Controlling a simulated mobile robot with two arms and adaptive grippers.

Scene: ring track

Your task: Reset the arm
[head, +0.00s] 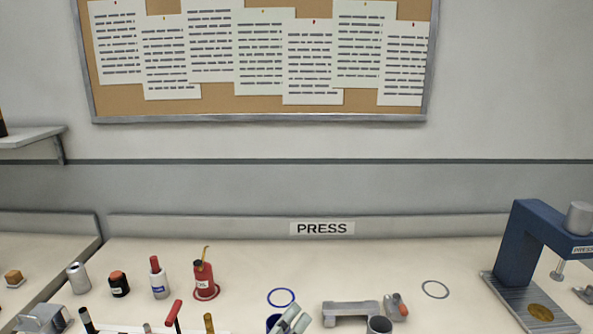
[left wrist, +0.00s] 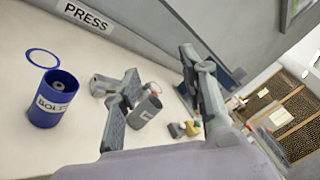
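My left gripper (head: 291,321) shows at the bottom edge of the head view, above the bench beside a blue cup (head: 272,323). In the left wrist view the left gripper (left wrist: 160,75) has its two fingers wide apart, with nothing held between them. The blue cup, labelled BOLTS (left wrist: 53,104), stands left of the fingers in that view. A grey cup (left wrist: 144,112) shows beyond and partly behind the nearer finger. My right gripper is in neither view.
The bench (head: 400,255) holds a red oil can (head: 204,277), a white bottle (head: 159,282), a blue ring (head: 281,297), a grey ring (head: 435,289) and a grey fixture (head: 350,312). A blue press (head: 520,250) stands at the right. Tool handles (head: 173,313) stick up at front left.

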